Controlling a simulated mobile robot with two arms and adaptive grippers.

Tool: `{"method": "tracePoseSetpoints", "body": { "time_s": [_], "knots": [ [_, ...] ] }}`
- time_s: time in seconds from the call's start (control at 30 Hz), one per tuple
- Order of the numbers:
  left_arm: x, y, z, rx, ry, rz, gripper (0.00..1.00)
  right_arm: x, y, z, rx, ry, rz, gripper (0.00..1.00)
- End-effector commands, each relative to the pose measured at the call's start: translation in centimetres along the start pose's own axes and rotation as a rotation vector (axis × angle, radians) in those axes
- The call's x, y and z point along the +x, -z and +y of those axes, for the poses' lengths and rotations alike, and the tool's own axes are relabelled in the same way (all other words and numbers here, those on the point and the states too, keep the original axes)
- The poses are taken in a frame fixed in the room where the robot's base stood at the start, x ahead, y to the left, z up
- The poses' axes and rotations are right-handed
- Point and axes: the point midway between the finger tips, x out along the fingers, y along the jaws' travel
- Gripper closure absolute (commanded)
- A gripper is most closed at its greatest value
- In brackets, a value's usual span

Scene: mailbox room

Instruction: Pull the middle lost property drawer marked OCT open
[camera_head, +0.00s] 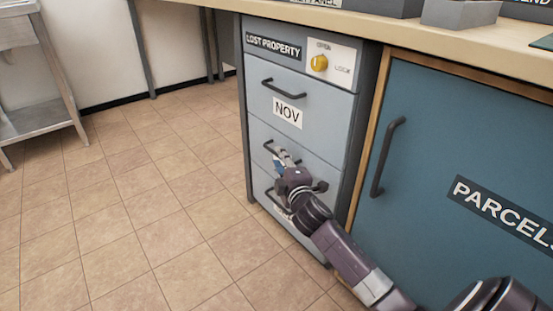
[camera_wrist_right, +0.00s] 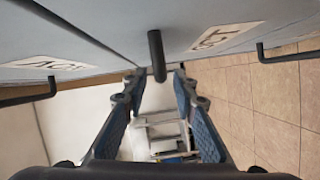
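The lost property cabinet (camera_head: 364,110) has stacked grey drawers. The top one has a NOV label (camera_head: 288,112). The middle drawer (camera_head: 318,170) is flush with the front. Its dark bar handle (camera_wrist_right: 157,55) is in the middle of the right wrist view, and its label (camera_wrist_right: 225,38) is to the right of it. My right gripper (camera_head: 282,158) is at this handle, and my arm hides the drawer's label in the head view. In the right wrist view my right gripper (camera_wrist_right: 156,74) is open, with the handle between its fingertips and a gap on each side. My left gripper is not in view.
A yellow knob (camera_head: 319,63) is on a white plate above the drawers. The blue PARCELS door (camera_head: 440,150) with a dark handle (camera_head: 388,157) is to the right. A counter (camera_head: 350,28) overhangs. Tiled floor (camera_head: 130,210) is free to the left, before a metal stand (camera_head: 40,110).

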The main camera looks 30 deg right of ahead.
Motion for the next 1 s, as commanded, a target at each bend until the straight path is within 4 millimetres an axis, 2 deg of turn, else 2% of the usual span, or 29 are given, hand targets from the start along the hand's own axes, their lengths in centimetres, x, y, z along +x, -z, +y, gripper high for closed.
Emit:
{"method": "tracePoseSetpoints", "body": {
  "time_s": [0.03, 0.2, 0.57, 0.8, 1.0],
  "knots": [
    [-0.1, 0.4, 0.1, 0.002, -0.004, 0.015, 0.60, 0.8, -0.1, -0.2, 0.000, -0.003, 0.000, 0.74],
    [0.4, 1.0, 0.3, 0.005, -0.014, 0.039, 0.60, 2.5, 0.0, -0.1, 0.000, -0.001, 0.000, 0.74],
    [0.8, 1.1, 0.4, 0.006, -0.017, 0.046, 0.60, 3.0, 0.0, 0.0, 0.001, 0.000, 0.000, 0.74],
    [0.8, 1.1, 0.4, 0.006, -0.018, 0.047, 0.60, 3.0, 0.0, 0.0, 0.001, 0.000, 0.000, 0.98],
    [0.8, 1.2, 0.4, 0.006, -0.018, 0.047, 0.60, 3.0, 0.0, 0.0, 0.001, 0.000, 0.000, 1.00]
  ]
}}
